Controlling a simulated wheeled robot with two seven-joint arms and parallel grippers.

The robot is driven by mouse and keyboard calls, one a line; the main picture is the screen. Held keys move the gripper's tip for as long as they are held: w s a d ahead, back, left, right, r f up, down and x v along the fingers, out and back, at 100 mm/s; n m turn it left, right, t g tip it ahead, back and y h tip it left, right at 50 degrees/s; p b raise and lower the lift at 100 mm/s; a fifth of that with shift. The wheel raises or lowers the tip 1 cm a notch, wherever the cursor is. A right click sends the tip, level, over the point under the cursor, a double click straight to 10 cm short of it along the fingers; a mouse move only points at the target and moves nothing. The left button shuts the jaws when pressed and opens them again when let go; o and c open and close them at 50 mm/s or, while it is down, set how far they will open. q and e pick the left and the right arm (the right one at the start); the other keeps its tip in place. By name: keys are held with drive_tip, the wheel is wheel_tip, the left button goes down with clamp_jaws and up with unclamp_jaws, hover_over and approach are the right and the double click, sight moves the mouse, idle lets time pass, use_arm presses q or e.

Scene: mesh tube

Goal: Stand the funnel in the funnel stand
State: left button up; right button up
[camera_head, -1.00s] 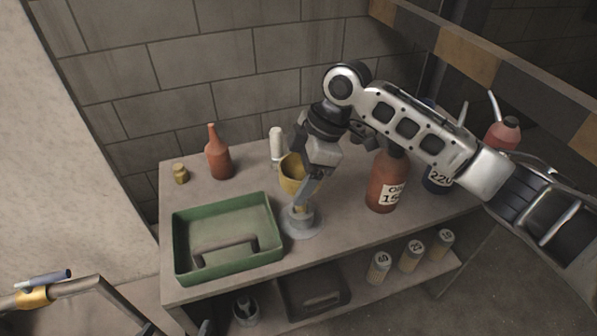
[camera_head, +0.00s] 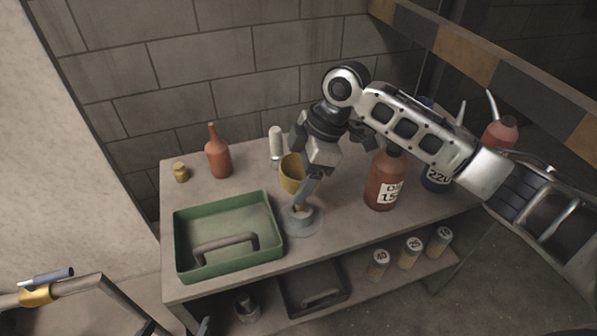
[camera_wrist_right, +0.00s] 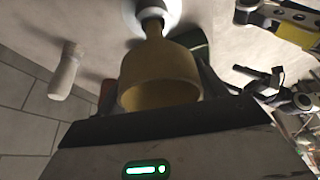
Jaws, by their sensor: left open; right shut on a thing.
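The yellow funnel (camera_head: 291,175) is held mouth up, tilted a little, over the grey funnel stand (camera_head: 313,226). My right gripper (camera_head: 305,198) is shut on the funnel, its fingers hiding part of the lower funnel. In the right wrist view, the funnel (camera_wrist_right: 160,78) has its stem pointing into the pale round socket of the stand (camera_wrist_right: 150,10). How deep the stem sits cannot be told.
A green tray (camera_head: 180,250) stands left of the stand. A brown bottle (camera_head: 218,155) and white cylinder (camera_head: 276,145) are behind; a labelled red-brown bottle (camera_head: 380,185) is to the right. Several cans and a dark tray (camera_head: 315,305) are on the lower shelf.

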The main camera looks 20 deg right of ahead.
drive_tip(key=shift+p, duration=0.5)
idle(0.7)
drive_tip(key=shift+f, duration=0.6)
drive_tip(key=shift+f+b, duration=0.3)
drive_tip(key=shift+f, duration=0.1)
idle(0.6)
drive_tip(key=shift+f, duration=0.3)
drive_tip(key=shift+f+b, duration=0.3)
drive_tip(key=shift+f, duration=0.45)
idle(0.7)
drive_tip(key=o, duration=1.2)
